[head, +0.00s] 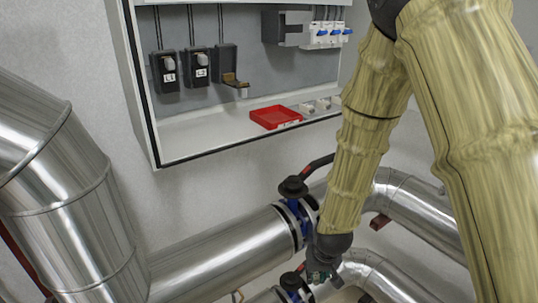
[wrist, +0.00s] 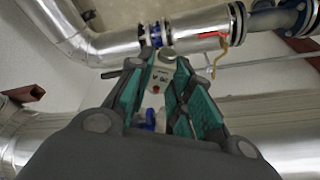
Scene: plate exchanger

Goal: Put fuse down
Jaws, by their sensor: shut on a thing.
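My gripper (head: 318,274) hangs low in the head view, in front of the pipes and below the cabinet. In the wrist view, its teal fingers (wrist: 165,68) are shut on a white fuse (wrist: 160,78) with a metal cap and a red dot. The fuse is hidden in the head view. A red tray (head: 275,117) lies on the cabinet's bottom ledge, well above my gripper. Small pale pieces (head: 308,107) lie beside the tray on its right; they may be fuses.
The open cabinet (head: 200,139) has black fuse holders (head: 165,72) on its back wall; the third (head: 228,68) has its flap swung down. White breakers (head: 328,36) sit at right. Metal pipes (head: 215,265) with a blue valve (head: 295,212) surround my gripper. The ledge's left part is clear.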

